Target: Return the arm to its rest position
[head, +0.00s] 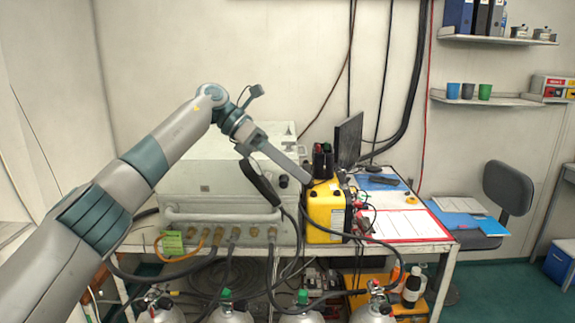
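My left arm comes in from the left, rises to a bend, then reaches down to the right. Its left gripper (284,185) is in front of the grey panel box (200,180), left of the yellow case (326,212). A dark part and a pale bar run down from the wrist. I see nothing held, but I cannot tell how far the fingers are apart, nor whether they touch the box. My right arm and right gripper are not in view.
The box and case stand on a white table (425,245) with a red-bordered sheet (405,225) and a dark monitor (348,138). Hoses hang in front, over several gas cylinders (232,312). An office chair (507,190) is at right. The air above the box is open.

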